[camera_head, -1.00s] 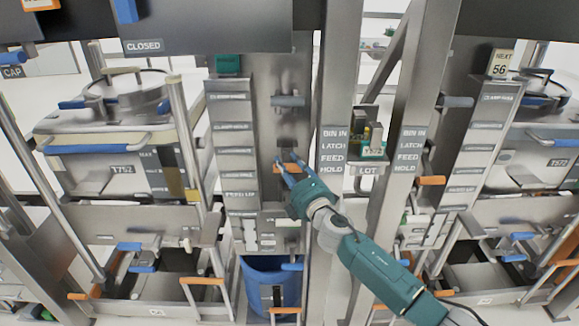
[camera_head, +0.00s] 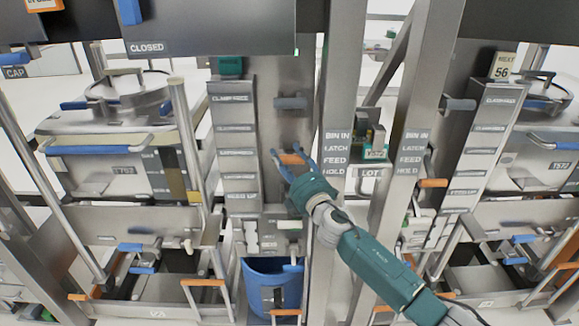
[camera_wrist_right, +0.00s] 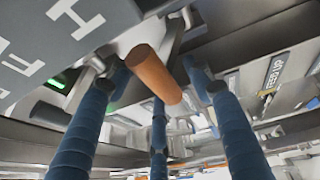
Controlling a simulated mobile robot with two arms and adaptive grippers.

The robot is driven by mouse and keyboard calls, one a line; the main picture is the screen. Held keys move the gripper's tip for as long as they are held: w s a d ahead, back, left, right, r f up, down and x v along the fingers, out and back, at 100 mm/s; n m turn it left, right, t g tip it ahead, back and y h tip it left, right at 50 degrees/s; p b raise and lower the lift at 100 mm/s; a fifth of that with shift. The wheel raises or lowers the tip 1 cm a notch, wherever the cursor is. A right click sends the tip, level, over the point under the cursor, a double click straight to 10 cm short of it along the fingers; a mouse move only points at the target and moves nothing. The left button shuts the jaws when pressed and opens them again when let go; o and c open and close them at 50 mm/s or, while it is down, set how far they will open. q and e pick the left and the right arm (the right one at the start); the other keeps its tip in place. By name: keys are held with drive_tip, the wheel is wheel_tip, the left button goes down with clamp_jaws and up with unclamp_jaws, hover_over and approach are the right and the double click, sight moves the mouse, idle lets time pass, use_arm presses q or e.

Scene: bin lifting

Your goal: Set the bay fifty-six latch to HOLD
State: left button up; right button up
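The orange latch handle (camera_head: 291,159) sits on the grey middle column, left of a post plate (camera_head: 337,153) reading BIN IN, LATCH, FEED, HOLD. My right gripper (camera_head: 293,155) has its blue fingers spread around this handle. In the right wrist view the orange handle (camera_wrist_right: 155,75) stands between the fingers of my right gripper (camera_wrist_right: 155,85), with gaps showing on both sides. A plate with a large letter H (camera_wrist_right: 75,15) and a lit green lamp (camera_wrist_right: 57,83) are beside it. A sign reading 56 (camera_head: 502,68) hangs at the right bay. My left gripper is out of view.
A second post plate (camera_head: 411,152) with the same words stands farther right, with another orange handle (camera_head: 433,183) beside it. A grey horizontal handle (camera_head: 290,103) is above the middle latch. A blue bin (camera_head: 262,283) stands below. A steel post (camera_head: 335,80) is close on the right.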

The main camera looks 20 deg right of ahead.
drive_tip(key=shift+a+f, duration=0.15)
drive_tip(key=shift+f, duration=0.3)
drive_tip(key=shift+s+d+f, duration=0.15)
drive_tip(key=shift+d+f, duration=0.05)
drive_tip(key=shift+d, duration=0.05)
drive_tip(key=shift+r, duration=0.15)
drive_tip(key=shift+s+r+p, duration=0.15)
drive_tip(key=shift+s+p, duration=0.05)
drive_tip(key=shift+p, duration=0.1)
drive_tip(key=shift+s+d+r+p, duration=0.1)
drive_tip(key=shift+s+r+p, duration=0.2)
drive_tip(key=shift+s+p, duration=0.15)
drive_tip(key=shift+s+d+r+p, duration=0.15)
drive_tip(key=shift+s+r+p, duration=0.35)
drive_tip(key=shift+s+p, duration=0.2)
drive_tip(key=shift+s+d+r+p, duration=0.1)
drive_tip(key=shift+s+r+p, duration=0.45)
drive_tip(key=shift+s, duration=0.2)
drive_tip(key=s+d+r+p, duration=0.1)
drive_tip(key=s+r+p, duration=0.2)
drive_tip(key=s, duration=0.3)
drive_tip(key=shift+r+p, duration=0.3)
drive_tip(key=shift+p, duration=0.2)
